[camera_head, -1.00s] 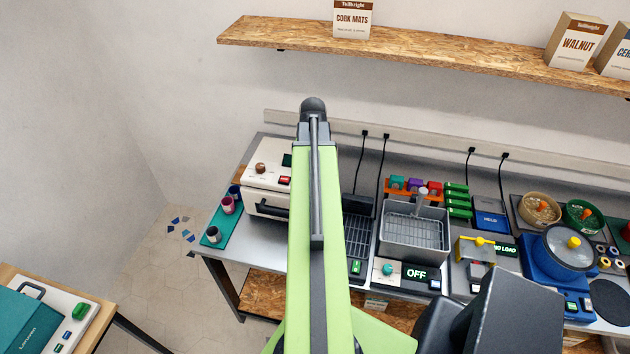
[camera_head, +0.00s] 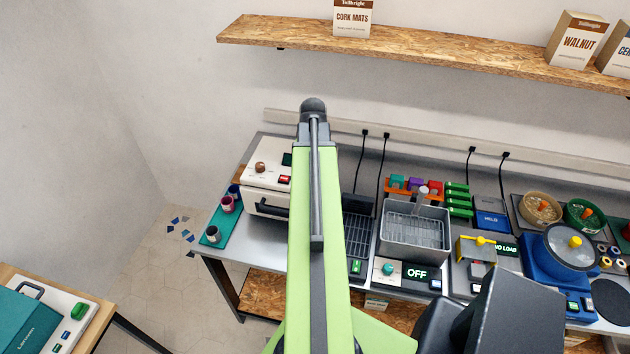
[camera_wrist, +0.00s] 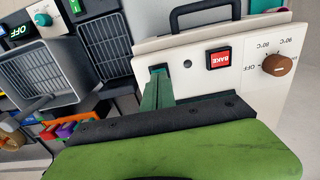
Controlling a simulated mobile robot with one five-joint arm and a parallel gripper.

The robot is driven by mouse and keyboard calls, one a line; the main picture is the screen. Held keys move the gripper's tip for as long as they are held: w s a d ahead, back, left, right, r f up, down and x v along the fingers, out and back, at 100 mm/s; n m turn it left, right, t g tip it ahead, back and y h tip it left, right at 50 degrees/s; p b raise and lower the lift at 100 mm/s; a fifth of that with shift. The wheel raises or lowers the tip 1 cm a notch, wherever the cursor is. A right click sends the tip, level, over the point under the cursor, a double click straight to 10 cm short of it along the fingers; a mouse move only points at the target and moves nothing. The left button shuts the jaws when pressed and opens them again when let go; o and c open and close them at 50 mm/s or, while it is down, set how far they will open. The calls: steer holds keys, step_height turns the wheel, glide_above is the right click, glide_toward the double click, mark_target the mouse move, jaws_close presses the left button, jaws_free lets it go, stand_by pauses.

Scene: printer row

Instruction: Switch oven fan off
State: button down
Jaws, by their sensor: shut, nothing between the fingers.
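The oven is a cream box (camera_head: 265,178) at the left end of the bench, beside my raised arm. Its top panel (camera_wrist: 200,82) fills the middle of the wrist view, with a red BAKE switch (camera_wrist: 218,58) and a brown temperature knob (camera_wrist: 277,65). A small dark-framed green switch (camera_wrist: 157,69) lies left of BAKE; it also shows in the head view (camera_head: 287,159). My gripper (camera_wrist: 159,80) is shut and empty, its narrow green fingers reaching to this switch and partly covering it. I cannot tell contact or the switch's position. The arm hides my gripper in the head view.
A black handle (camera_wrist: 203,14) stands out from the oven's front. A wire basket (camera_head: 415,234) and a panel reading OFF (camera_head: 416,273) are to the right. Cups stand on a teal mat (camera_head: 215,234) at the left. A wooden shelf (camera_head: 450,55) runs above the bench.

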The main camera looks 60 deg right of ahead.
steer(key=shift+f+b, duration=0.55)
steer(key=shift+f, duration=0.05)
steer(key=shift+r, duration=0.1)
step_height(320, 180, up, 7)
steer(key=p, duration=0.7)
stand_by(0.4)
